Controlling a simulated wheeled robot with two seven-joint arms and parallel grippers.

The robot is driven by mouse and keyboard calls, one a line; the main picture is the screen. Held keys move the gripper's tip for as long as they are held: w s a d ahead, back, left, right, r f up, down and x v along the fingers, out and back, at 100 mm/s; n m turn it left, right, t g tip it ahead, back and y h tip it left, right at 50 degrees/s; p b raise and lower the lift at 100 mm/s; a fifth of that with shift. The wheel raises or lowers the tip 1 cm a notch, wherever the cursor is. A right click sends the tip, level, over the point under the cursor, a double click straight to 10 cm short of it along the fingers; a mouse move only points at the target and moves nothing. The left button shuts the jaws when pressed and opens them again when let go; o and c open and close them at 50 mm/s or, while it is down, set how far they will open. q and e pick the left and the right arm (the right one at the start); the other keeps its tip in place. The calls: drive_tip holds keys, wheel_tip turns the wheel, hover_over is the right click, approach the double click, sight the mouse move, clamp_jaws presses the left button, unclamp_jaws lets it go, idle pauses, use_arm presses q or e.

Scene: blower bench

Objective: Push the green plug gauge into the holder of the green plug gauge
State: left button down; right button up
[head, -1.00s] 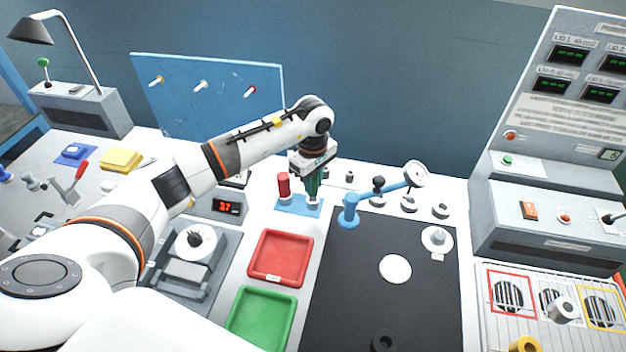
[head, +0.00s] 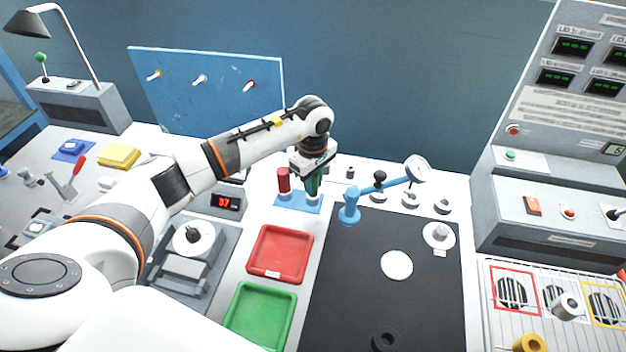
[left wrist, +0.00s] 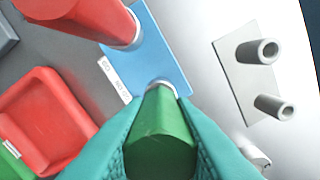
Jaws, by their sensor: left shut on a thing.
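The green plug gauge (head: 312,186) is upright in the grip of my left gripper (head: 313,178), above the right part of the blue holder (head: 292,206). In the left wrist view the green plug gauge (left wrist: 160,135) sits between my teal fingers, with its lower end at a pale ring on the blue holder (left wrist: 165,50). I cannot tell how deep it sits. The red plug gauge (head: 283,180) stands in the left part of the same holder, and it also shows in the left wrist view (left wrist: 85,15). My right gripper is not in view.
A red tray (head: 280,252) and a green tray (head: 261,316) lie in front of the holder. A blue dial gauge stand (head: 350,208) is close on the right. A grey plate with two tubes (left wrist: 255,75) lies beside the holder.

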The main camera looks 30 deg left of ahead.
use_arm(q)
drive_tip(key=shift+f+b, duration=0.4)
idle(0.5)
drive_tip(key=c, duration=1.1)
unclamp_jaws()
wheel_tip(320, 180, up, 12)
drive_tip(key=shift+r+b, duration=0.1)
drive_tip(key=shift+b, duration=0.7)
